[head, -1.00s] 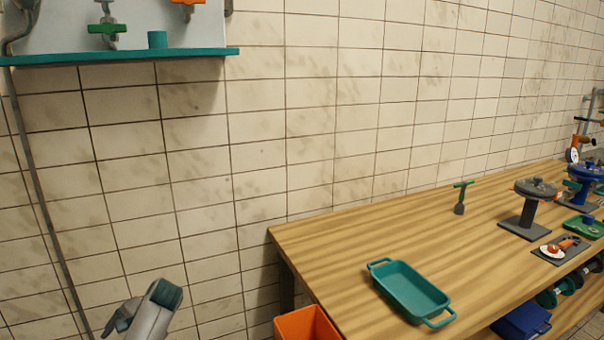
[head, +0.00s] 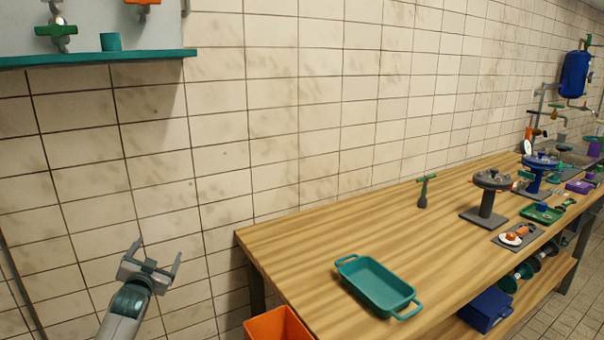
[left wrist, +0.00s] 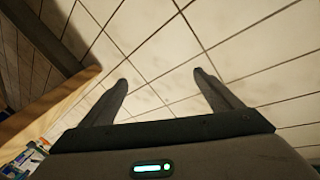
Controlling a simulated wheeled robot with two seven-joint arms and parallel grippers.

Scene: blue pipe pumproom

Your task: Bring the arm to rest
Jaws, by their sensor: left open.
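My left gripper (head: 158,258) is raised in front of the tiled wall, left of the wooden workbench (head: 330,234). Its two fingers are spread apart with nothing between them. The left wrist view shows the same open fingers (left wrist: 165,90) with only wall tiles beyond them. It touches nothing that I can see. My right gripper is not in either view.
A teal tray (head: 378,288) lies on the bench's near end, with an orange bin (head: 278,325) below. A teal shelf (head: 100,58) holding a teal cup (head: 110,41) is above left. Valve stands and a green-handled tool (head: 424,190) stand farther along the bench.

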